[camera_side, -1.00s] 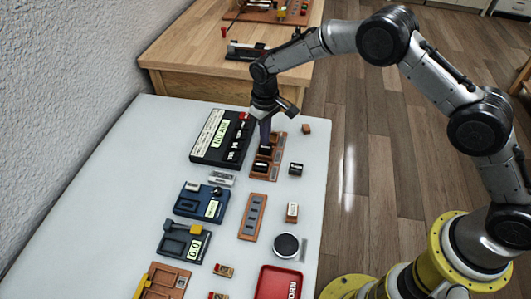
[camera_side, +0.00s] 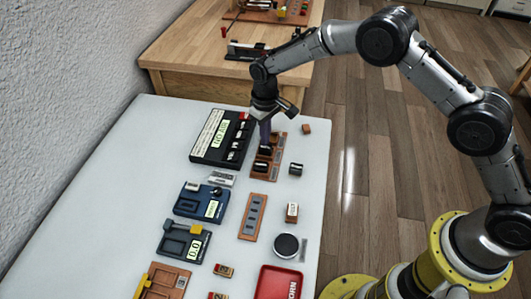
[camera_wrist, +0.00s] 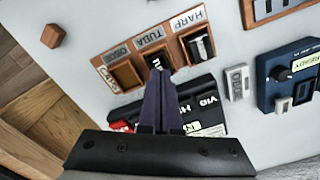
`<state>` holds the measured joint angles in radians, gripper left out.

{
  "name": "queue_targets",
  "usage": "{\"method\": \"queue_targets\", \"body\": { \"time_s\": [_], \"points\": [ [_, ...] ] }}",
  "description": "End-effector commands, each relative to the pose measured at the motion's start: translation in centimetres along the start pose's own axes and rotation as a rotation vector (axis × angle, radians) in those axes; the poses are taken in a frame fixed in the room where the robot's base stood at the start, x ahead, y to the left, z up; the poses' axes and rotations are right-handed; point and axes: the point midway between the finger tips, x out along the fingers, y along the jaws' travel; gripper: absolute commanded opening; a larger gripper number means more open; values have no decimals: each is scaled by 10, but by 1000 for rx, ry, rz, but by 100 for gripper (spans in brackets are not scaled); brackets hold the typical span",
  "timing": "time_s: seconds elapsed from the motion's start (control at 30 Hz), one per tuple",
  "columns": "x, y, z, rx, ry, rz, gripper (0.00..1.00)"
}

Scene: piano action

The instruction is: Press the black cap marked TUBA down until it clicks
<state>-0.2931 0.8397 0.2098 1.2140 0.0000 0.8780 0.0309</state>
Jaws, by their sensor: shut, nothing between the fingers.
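A wooden board (camera_side: 272,177) holds a row of slots labelled HARP, TUBA and OBOE in the wrist view (camera_wrist: 107,59). The black cap in the TUBA slot (camera_wrist: 152,60) is mostly hidden behind my fingertips. My gripper (camera_wrist: 160,70) is shut and empty, pointing down over that slot. In the side view my gripper (camera_side: 265,146) stands at the cap's top; I cannot tell how firmly it touches. A black cap sits in the HARP slot (camera_wrist: 198,48). The OBOE slot (camera_wrist: 126,75) looks empty.
A loose black cap (camera_side: 296,169) and a brown block (camera_side: 306,129) lie right of the board. A blue device (camera_side: 190,204), scale (camera_side: 172,247) and red tray (camera_side: 268,285) are nearer the front.

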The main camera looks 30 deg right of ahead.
Motion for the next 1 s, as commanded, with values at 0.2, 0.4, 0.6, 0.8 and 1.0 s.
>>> {"method": "queue_targets", "body": {
  "time_s": [0.2, 0.4, 0.6, 0.8, 1.0],
  "points": [
    [3, 0, 0, 0, 0, 0, 0],
    [5, 0, 0, 0, -1, 0, 0],
    [7, 0, 0, 0, -1, 0, 0],
    [9, 0, 0, 0, -1, 0, 0],
    [11, 0, 0, 0, 0, 0, 0]
  ]
}}
